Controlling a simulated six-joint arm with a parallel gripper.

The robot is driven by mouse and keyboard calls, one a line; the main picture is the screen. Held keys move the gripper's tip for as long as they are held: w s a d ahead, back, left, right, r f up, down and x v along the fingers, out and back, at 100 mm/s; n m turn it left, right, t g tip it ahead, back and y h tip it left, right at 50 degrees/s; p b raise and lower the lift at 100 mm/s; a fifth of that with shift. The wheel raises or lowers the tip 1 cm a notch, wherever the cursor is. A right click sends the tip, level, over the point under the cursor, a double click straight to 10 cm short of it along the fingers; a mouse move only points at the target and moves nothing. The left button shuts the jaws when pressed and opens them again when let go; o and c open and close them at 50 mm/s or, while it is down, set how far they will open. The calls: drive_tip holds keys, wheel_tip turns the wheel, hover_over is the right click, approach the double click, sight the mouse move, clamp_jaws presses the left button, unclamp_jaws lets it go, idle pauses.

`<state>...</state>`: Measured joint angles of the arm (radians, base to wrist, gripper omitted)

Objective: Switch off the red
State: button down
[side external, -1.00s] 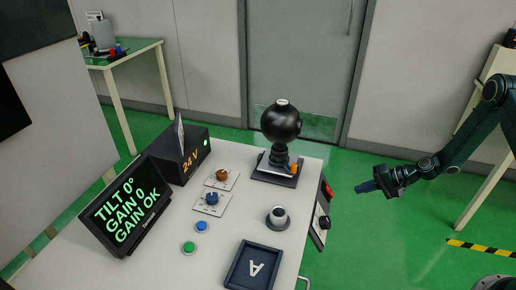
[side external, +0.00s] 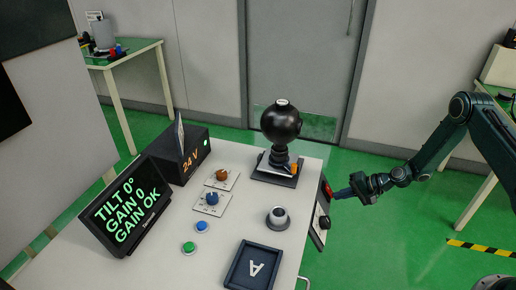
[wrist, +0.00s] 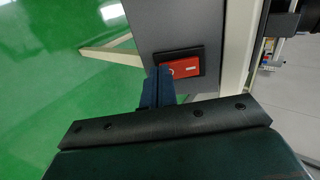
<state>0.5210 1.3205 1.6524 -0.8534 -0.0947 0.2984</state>
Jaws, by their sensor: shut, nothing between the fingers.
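The red rocker switch (wrist: 182,68) sits in a black frame on a grey panel (wrist: 175,25) in the wrist view. In the side external view the red switch (side external: 327,188) is on the table's right end, partly hidden by my fingers. My gripper (wrist: 160,75) is shut and empty, its blue fingertips at the left part of the switch. In the side external view my gripper (side external: 340,193) reaches in from the right, its tips close to the switch. I cannot tell whether they touch it. A round mark shows on the switch's left half and a short bar on its right.
Below the switch on the same panel is a black knob (side external: 324,222). The white table (side external: 150,240) holds a black ball camera (side external: 281,122), a display (side external: 125,205), a 24 V box (side external: 185,155), dials, buttons and a tray marked A (side external: 234,268). Free floor lies right of the table.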

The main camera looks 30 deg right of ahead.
drive_tip(key=shift+w+a+f+t+y, duration=0.1)
drive_tip(key=shift+w+f+t+y, duration=0.05)
drive_tip(key=shift+f+t+y, duration=0.15)
drive_tip(key=shift+r, duration=0.35)
drive_tip(key=shift+r, duration=0.5)
idle(0.4)
drive_tip(key=shift+r, duration=0.1)
drive_tip(key=s+d+r, duration=0.5)
drive_tip(key=s+d, duration=0.4)
drive_tip(key=shift+s+d, duration=0.15)
idle(0.6)
